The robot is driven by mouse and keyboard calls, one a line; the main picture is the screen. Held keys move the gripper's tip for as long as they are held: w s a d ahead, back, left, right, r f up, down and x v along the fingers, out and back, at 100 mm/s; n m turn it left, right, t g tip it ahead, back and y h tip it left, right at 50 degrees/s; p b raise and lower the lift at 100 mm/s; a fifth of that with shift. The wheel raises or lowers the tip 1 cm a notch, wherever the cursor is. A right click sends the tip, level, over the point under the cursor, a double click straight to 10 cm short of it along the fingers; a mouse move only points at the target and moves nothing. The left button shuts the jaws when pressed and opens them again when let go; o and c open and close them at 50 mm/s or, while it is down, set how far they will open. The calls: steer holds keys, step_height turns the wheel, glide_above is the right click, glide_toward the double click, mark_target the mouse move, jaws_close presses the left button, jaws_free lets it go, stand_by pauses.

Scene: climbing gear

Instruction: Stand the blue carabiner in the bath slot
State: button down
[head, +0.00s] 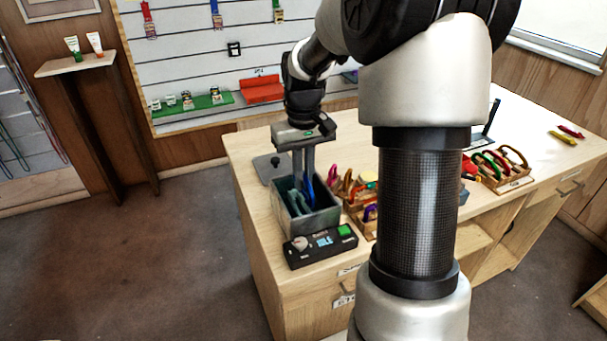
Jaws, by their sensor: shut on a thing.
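The bath is a dark grey open-topped box (318,222) on the near left end of the wooden counter. My gripper (304,182) points down over the bath, its fingers reaching to the opening. It is shut on the blue carabiner (308,190), which shows as a blue strip beside the fingers. The carabiner's lower part is in or just above the bath; I cannot tell whether it touches the slot. Teal shapes (293,199) show inside the bath to the left of the blue one. The slot itself is hard to make out.
A black control box (320,246) with a knob and green button sits in front of the bath. A grey lid (271,167) lies behind it. Wooden racks of coloured carabiners (497,172) stand to the right. My arm hides the counter's middle.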

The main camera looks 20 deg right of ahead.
steer(key=shift+f+b, duration=0.9)
steer(key=shift+f, duration=0.75)
steer(key=shift+f, duration=0.15)
steer(key=shift+f+b, duration=0.7)
steer(key=shift+f, duration=0.3)
steer(key=shift+f+b, duration=0.35)
steer(key=shift+f, duration=0.25)
steer(key=c, duration=1.8)
jaws_free()
steer(key=shift+o, duration=0.2)
